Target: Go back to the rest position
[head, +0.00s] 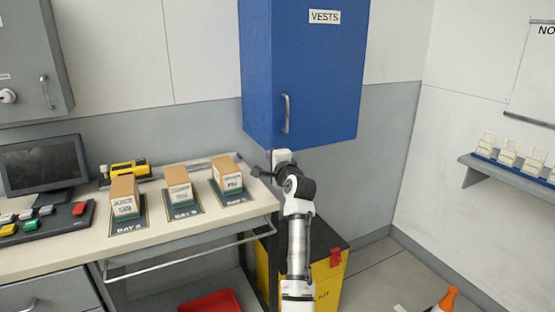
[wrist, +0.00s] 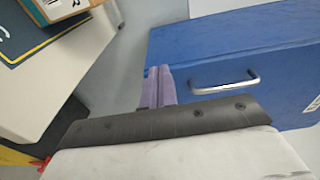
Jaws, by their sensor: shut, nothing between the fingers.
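My gripper (head: 258,172) is raised beside the right end of the counter, just below the lower left corner of the blue VESTS cabinet (head: 318,75). In the wrist view its two purple fingers (wrist: 158,86) are together, with nothing held. The cabinet door looks closed. Its metal handle (head: 286,114) is above my gripper, and in the wrist view the handle (wrist: 225,82) is to the right of the fingers, apart from them.
Three boxes (head: 179,185) stand on dark mats on the counter (head: 65,243), left of my gripper. A monitor (head: 44,165) and a yellow device (head: 130,168) are farther left. A yellow bin (head: 328,288) is below my arm. An orange cone (head: 447,299) stands on the floor at right.

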